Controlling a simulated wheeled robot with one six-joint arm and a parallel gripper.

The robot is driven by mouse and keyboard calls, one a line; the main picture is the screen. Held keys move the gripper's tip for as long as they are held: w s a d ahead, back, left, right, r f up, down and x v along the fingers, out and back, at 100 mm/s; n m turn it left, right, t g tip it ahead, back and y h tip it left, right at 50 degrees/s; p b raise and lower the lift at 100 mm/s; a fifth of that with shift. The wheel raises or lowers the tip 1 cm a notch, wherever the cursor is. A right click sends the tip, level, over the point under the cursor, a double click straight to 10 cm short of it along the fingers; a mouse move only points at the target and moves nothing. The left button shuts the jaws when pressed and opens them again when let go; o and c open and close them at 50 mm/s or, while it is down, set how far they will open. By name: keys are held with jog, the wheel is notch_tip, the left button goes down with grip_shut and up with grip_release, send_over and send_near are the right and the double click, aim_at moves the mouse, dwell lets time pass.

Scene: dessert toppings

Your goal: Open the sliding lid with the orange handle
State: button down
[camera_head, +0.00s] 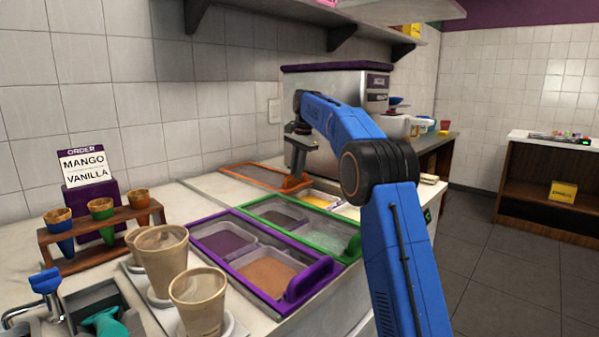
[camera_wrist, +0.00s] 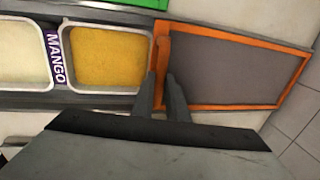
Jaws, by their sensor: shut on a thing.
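The sliding lid (camera_head: 241,178) with an orange frame and a grey see-through panel lies on the counter's far side, towards the wall. Its orange handle (camera_head: 296,184) is at the near end. My gripper (camera_head: 293,172) is shut on this handle; in the wrist view the two fingers (camera_wrist: 163,80) straddle the orange handle (camera_wrist: 163,55). In the wrist view the lid (camera_wrist: 235,106) lies to the right of a tub of yellow topping (camera_wrist: 107,55). The yellow tub, labelled MANGO, is uncovered, and so is a pale tub (camera_wrist: 22,58) beside it.
A green-framed lid (camera_head: 340,256) and a purple-framed lid (camera_head: 315,275) lie nearer on the counter, over other tubs. A tall grey machine (camera_head: 330,90) stands behind my gripper.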

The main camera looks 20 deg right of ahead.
jog(key=c, duration=1.7)
grip_release()
jog(key=shift+c, duration=0.2)
notch_tip(320, 180, up, 12)
jog(key=s+d, duration=0.1)
jog(key=s, duration=0.1)
jog(key=shift+f, duration=0.15)
jog(key=shift+d, duration=0.1)
jog(key=shift+s, duration=0.15)
